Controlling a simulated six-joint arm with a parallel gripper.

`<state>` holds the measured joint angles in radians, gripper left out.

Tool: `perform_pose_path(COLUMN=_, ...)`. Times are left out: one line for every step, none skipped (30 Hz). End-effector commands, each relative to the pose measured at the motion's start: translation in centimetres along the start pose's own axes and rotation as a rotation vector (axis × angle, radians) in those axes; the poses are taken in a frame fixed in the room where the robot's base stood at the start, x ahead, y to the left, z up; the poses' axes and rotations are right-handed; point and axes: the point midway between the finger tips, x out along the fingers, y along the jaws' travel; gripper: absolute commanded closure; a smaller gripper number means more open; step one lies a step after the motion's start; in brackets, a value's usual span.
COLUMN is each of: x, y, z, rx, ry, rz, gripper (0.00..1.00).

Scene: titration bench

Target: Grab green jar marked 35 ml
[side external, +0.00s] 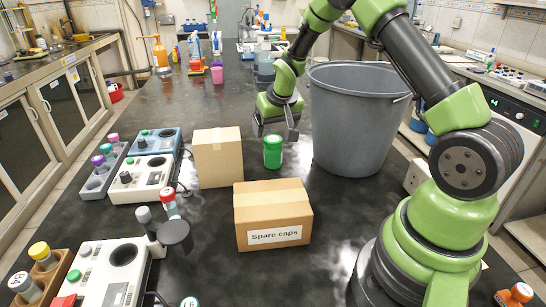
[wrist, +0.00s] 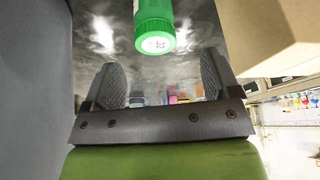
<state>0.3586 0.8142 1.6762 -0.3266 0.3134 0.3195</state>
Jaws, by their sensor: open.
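A green jar (side external: 272,153) stands upright on the dark bench, between the grey bin and a plain cardboard box. In the wrist view the green jar (wrist: 155,22) shows at the top, with a white label on its lid; the number is small and hard to read. My gripper (side external: 279,128) is above and close behind the jar, pointing down. Its two fingers (wrist: 161,62) are spread with nothing between them. In the wrist view the jar lies beyond the fingertips, roughly in line with the gap. I cannot see any contact.
A large grey bin (side external: 355,125) stands close to the jar's right. A plain cardboard box (side external: 217,160) is on its left, and a "Spare caps" box (side external: 273,220) is in front. Instruments (side external: 143,180) and a rack of capped vials (side external: 100,172) fill the left side.

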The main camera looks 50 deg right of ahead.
Motion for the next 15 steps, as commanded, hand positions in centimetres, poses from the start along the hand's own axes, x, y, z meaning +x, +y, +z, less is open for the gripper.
perform_pose_path(x=0.9, y=0.0, z=0.1, rx=0.0, ry=-0.002, rz=0.0, gripper=0.18)
perform_pose_path(x=1.3, y=0.0, z=0.1, rx=-0.001, ry=-0.003, rz=0.0, gripper=0.18)
perform_pose_path(x=1.8, y=0.0, z=0.1, rx=-0.001, ry=-0.002, rz=0.0, gripper=0.18)
perform_pose_path(x=2.1, y=0.0, z=0.1, rx=-0.001, ry=-0.003, rz=0.0, gripper=0.18)
perform_pose_path(x=2.4, y=0.0, z=0.1, rx=-0.001, ry=-0.002, rz=0.0, gripper=0.18)
perform_pose_path(x=2.6, y=0.0, z=0.0, rx=-0.001, ry=-0.001, rz=0.0, gripper=0.18)
perform_pose_path(x=2.8, y=0.0, z=0.0, rx=-0.001, ry=-0.001, rz=0.0, gripper=0.18)
perform_pose_path(x=2.9, y=0.0, z=0.0, rx=-0.001, ry=0.0, rz=0.0, gripper=0.18)
perform_pose_path(x=3.2, y=0.1, z=0.0, rx=-0.001, ry=-0.001, rz=0.0, gripper=0.18)
perform_pose_path(x=3.5, y=0.1, z=0.0, rx=0.0, ry=-0.001, rz=0.0, gripper=0.18)
perform_pose_path(x=3.9, y=0.2, z=0.0, rx=0.0, ry=-0.002, rz=0.0, gripper=0.18)
perform_pose_path(x=4.4, y=0.3, z=0.0, rx=0.001, ry=-0.002, rz=0.0, gripper=0.18)
perform_pose_path(x=4.9, y=0.4, z=0.0, rx=0.001, ry=-0.004, rz=0.001, gripper=0.18)
perform_pose_path(x=5.4, y=0.5, z=0.0, rx=0.001, ry=-0.003, rz=0.001, gripper=0.18)
perform_pose_path(x=6.0, y=0.6, z=0.0, rx=0.002, ry=-0.003, rz=0.001, gripper=0.18)
